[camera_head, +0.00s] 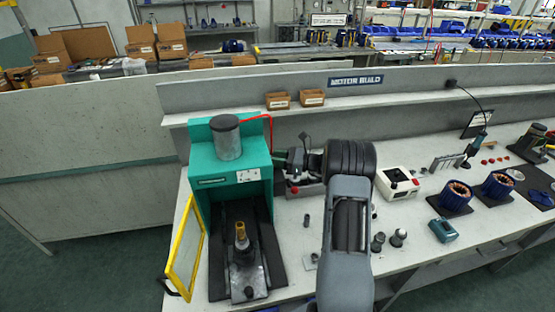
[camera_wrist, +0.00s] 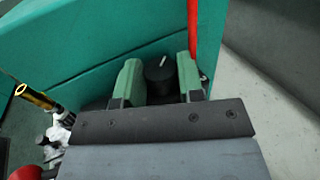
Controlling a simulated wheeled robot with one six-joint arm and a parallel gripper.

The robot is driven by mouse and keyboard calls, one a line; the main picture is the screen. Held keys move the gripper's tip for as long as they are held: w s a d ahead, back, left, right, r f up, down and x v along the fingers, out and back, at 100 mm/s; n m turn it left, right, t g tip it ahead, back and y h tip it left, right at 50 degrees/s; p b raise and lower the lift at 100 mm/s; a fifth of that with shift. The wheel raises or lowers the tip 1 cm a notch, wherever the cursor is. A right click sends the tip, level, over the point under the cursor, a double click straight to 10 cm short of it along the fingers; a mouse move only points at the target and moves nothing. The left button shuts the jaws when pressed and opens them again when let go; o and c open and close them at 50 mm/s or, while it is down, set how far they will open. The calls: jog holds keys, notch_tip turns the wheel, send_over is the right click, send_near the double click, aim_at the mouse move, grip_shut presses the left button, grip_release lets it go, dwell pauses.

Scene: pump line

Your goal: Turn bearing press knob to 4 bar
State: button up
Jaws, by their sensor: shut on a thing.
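The teal bearing press (camera_head: 258,190) stands on the bench at the left, with a grey cylinder on top. In the wrist view its teal side (camera_wrist: 90,60) fills the upper left. The black knob (camera_wrist: 158,76) with a white pointer line sits between the green fingers of my gripper (camera_wrist: 158,82). My gripper is shut on the knob, one finger on each side. The pointer line slants up to the right. No scale marks are readable. In the head view my gripper (camera_head: 283,160) reaches the press's right side, and the knob is hidden there.
A red hose (camera_wrist: 194,28) runs close beside the right finger. A yellow-framed guard (camera_head: 184,250) stands open at the press's left. A brass-coloured part (camera_head: 241,231) stands upright in the press. A white box with a red button (camera_head: 397,183) and small metal parts lie right of my arm.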

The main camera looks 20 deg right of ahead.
jog(key=o, duration=0.9)
jog(key=b+v, duration=0.3)
jog(key=v, duration=1)
jog(key=shift+s+d+b, duration=0.25)
jog(key=shift+d+b, duration=0.05)
jog(key=shift+d, duration=0.05)
